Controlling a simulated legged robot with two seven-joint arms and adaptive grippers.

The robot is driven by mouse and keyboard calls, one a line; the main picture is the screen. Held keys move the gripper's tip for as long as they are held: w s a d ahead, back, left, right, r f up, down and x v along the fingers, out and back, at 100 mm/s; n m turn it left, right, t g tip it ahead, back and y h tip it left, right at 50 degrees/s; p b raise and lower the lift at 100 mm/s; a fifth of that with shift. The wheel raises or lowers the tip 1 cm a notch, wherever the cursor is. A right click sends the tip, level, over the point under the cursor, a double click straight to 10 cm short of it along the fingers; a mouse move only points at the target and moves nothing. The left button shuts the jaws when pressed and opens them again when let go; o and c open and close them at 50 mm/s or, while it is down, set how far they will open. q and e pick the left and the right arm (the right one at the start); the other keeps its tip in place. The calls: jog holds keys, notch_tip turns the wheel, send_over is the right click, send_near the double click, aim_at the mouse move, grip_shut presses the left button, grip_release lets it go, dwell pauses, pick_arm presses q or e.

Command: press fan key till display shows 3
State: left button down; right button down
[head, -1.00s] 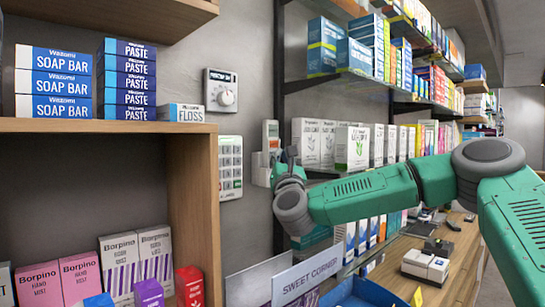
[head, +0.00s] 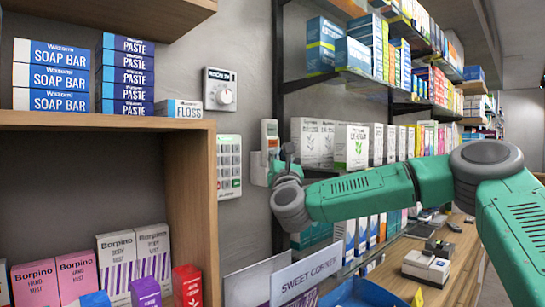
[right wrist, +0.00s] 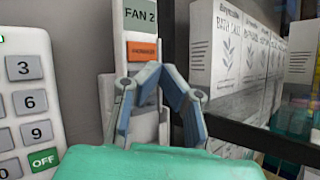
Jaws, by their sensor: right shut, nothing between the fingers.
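A narrow white remote-like unit (head: 270,133) sits in a white holder on the grey wall. In the right wrist view its green-grey display (right wrist: 140,17) reads "FAN 2". An orange-red labelled patch (right wrist: 143,50) is below the display; its lettering is too small to read surely. My right gripper (head: 288,152) is shut and empty, close to the lower part of the unit. In the right wrist view its blue-grey fingertips (right wrist: 160,72) overlap the unit just below the orange patch. Contact cannot be told. The fingers hide part of the unit's lower face. My left gripper is out of view.
A white keypad (head: 230,166) with a green OFF key (right wrist: 44,159) is on the wall left of the unit. Shelves with white boxes (head: 351,146) stand close on the right; a wooden shelf side (head: 203,200) is on the left.

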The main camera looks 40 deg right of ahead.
jog(key=shift+w, duration=0.1)
jog(key=shift+w+a+b, duration=0.1)
jog(key=shift+w+b, duration=0.1)
jog(key=shift+b, duration=0.15)
dwell(0.5)
jog(key=shift+s+b, duration=0.75)
jog(key=s+b, duration=0.1)
jog(key=s, duration=0.2)
jog(key=s+b, duration=0.1)
jog(key=s, duration=0.1)
jog(key=shift+d+b, duration=0.3)
jog(key=shift+b, duration=0.05)
